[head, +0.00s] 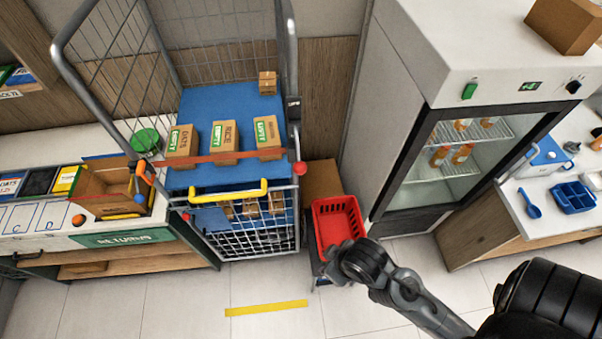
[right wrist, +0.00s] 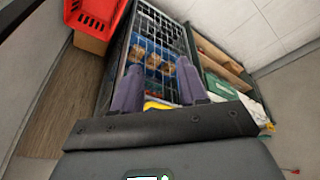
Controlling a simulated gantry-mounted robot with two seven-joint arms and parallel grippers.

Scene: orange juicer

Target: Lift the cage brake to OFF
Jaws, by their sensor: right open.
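The roll cage (head: 245,240) stands at centre left in the head view, with a yellow bar (head: 228,192) across its front. A red ball knob (head: 300,168) is on its right side. I cannot tell for certain which part is the brake, and no OFF mark is readable. My right gripper (head: 342,262) is in front of the red basket, to the right of the cage. In the right wrist view, its two fingers (right wrist: 158,75) are apart and nothing is held. The cage mesh (right wrist: 155,28) and part of a yellow piece (right wrist: 155,105) show beyond them. My left gripper is not in view.
A red basket (head: 337,222) stands beside the cage, left of a fridge (head: 385,130). Several boxes rest on the cage's blue shelf (head: 228,100) behind a red strap (head: 225,157). A returns counter (head: 125,237) adjoins the left. Floor with yellow tape (head: 266,308) is clear in front.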

